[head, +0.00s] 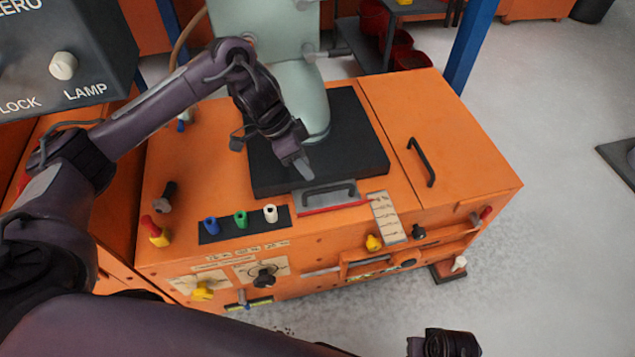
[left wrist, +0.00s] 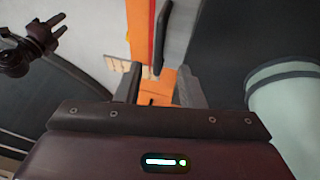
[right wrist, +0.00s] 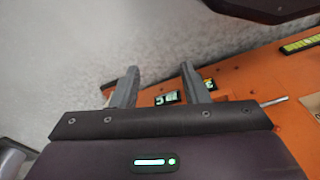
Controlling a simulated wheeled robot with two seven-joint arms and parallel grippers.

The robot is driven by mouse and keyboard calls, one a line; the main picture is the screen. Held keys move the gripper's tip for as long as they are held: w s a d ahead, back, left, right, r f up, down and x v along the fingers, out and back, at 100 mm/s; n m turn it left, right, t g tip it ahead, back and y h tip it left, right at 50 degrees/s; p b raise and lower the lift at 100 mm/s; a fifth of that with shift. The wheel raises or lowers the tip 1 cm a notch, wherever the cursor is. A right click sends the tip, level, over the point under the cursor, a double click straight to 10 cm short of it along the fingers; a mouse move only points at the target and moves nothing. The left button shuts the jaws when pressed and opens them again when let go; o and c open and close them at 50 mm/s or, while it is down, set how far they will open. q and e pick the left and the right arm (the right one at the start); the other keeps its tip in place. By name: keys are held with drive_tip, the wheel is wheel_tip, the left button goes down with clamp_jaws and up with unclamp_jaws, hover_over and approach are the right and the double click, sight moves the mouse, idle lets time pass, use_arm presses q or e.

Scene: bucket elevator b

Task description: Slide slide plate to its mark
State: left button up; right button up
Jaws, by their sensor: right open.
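The slide plate (head: 312,199) is a flat grey plate with a black bar handle and a red front edge. It lies on the orange cabinet at the front edge of the black pad. My left gripper (head: 303,172) points down close over the plate's back left part, left of its handle. In the left wrist view its fingers (left wrist: 160,92) stand apart with nothing between them.
A pale marked strip (head: 388,218) lies right of the plate. Blue, green and white knobs (head: 240,221) stand to its left. A pale green machine column (head: 300,95) rises from the black pad (head: 360,150). The lid with a handle (head: 421,162) is at right.

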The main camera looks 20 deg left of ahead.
use_arm(q)
drive_tip(key=b+x, duration=0.1)
drive_tip(key=x, duration=0.6)
drive_tip(key=shift+d+f+b, duration=0.15)
drive_tip(key=shift+f+b, duration=0.15)
drive_tip(key=shift+b, duration=0.05)
use_arm(e)
drive_tip(key=r, duration=0.5)
drive_tip(key=shift+s+a+r, duration=0.1)
drive_tip(key=shift+a+r, duration=0.25)
drive_tip(key=shift+r, duration=0.05)
use_arm(q)
drive_tip(key=shift+c, duration=0.2)
clamp_jaws()
